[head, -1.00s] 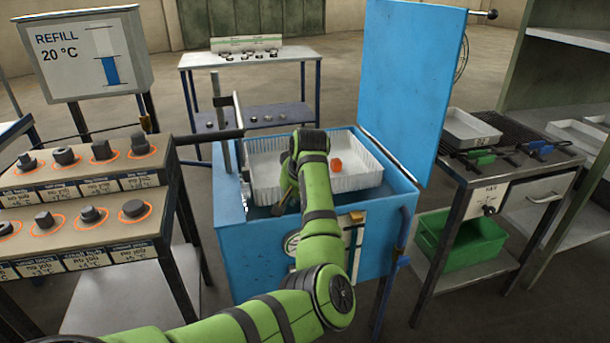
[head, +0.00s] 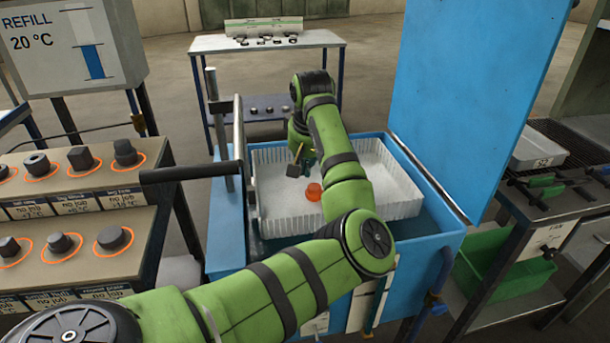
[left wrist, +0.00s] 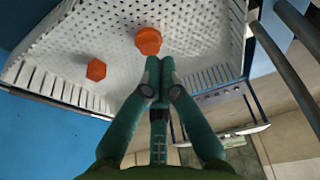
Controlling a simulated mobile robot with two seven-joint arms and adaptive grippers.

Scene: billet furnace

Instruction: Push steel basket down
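The white perforated steel basket (head: 385,208) sits in the open top of the blue tank (head: 232,285), its rim standing above the tank's edge. It also shows in the left wrist view (left wrist: 75,40). Two orange hexagonal pieces lie in it there, one (left wrist: 148,41) just beyond my fingertips and one (left wrist: 96,69) to the left. My left gripper (left wrist: 159,62) has its teal fingers together with nothing between them. In the head view my left gripper (head: 303,165) is over the basket, partly hidden by my arm. Contact with the basket cannot be told. My right gripper is not in view.
The blue lid (head: 455,90) stands open at the right. A black horizontal handle (head: 190,172) and grey posts stand at the tank's left. A rack of dark parts (head: 75,210) is at left; a green crate (head: 500,262) is at right.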

